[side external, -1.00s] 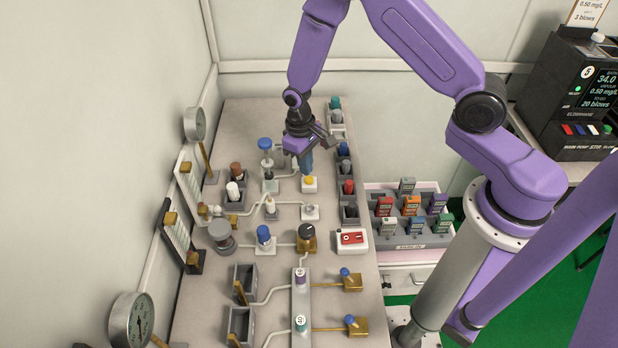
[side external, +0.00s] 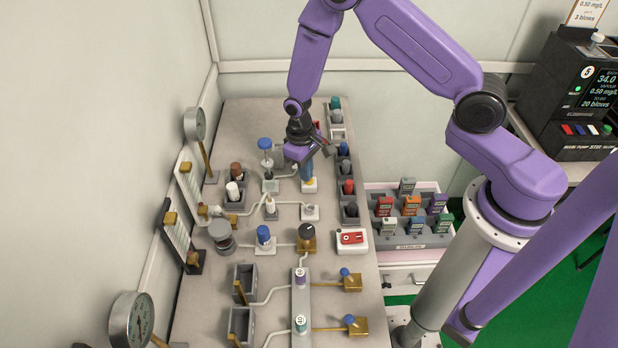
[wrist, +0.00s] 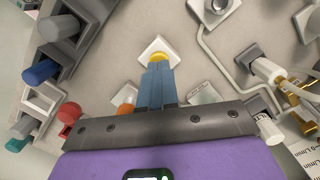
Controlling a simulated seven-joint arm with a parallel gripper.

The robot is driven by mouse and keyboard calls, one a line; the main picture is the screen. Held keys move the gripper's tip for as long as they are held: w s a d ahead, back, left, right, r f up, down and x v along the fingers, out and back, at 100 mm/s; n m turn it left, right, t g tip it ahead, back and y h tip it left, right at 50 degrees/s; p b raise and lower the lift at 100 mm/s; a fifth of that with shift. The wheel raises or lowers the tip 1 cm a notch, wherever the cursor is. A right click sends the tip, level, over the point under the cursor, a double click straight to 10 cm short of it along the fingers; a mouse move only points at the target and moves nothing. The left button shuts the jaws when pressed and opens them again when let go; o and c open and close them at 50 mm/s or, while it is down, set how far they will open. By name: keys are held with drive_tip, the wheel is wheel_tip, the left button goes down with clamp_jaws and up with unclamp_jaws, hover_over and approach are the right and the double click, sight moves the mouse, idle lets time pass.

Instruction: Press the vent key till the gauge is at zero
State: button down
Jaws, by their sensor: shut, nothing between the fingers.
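A yellow key on a small white square base (side external: 309,188) stands on the grey bench; I take it as the vent key. In the wrist view the yellow key (wrist: 158,56) shows just past my fingertips. My gripper (side external: 308,177) is shut and empty, pointing down with its blue fingers (wrist: 157,72) at the key. The fingertips hide part of the key and seem to touch it; how far it is pressed I cannot tell. A round gauge (side external: 130,320) stands at the front left and another gauge (side external: 195,125) at the back left. Their readings are too small to read.
A blue-topped pump-like fitting (side external: 266,160) stands left of my gripper. A rack of coloured plugs (side external: 346,170) runs along the right. A black knob (side external: 307,231) and a red-faced white box (side external: 352,240) stand nearer the front.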

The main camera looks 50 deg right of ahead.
drive_tip(key=shift+w+a+r, duration=0.15)
drive_tip(key=shift+w+r, duration=0.1)
drive_tip(key=shift+w, duration=0.5)
drive_tip(key=shift+w+a+r, duration=0.1)
drive_tip(key=shift+w+r, duration=0.15)
drive_tip(key=shift+w, duration=0.5)
drive_tip(key=shift+s+d+f, duration=0.1)
drive_tip(key=shift+s+d, duration=0.05)
drive_tip(key=shift+s, duration=0.6)
drive_tip(key=shift+s+d, duration=0.1)
drive_tip(key=shift+s, duration=0.6)
drive_tip(key=s+a+r+n, duration=0.1)
drive_tip(key=s+r, duration=0.1)
drive_tip(key=r, duration=0.5)
drive_tip(key=s+a+r+n, duration=0.2)
drive_tip(key=s+r, duration=0.1)
drive_tip(key=r, duration=0.4)
drive_tip(key=s+d+r+n+t, duration=0.1)
drive_tip(key=s+r+n, duration=0.3)
drive_tip(key=s+r, duration=0.4)
drive_tip(key=shift+s+r+n, duration=0.2)
drive_tip(key=shift+s+n, duration=0.1)
drive_tip(key=shift+s, duration=2.65)
drive_tip(key=shift+d, duration=0.1)
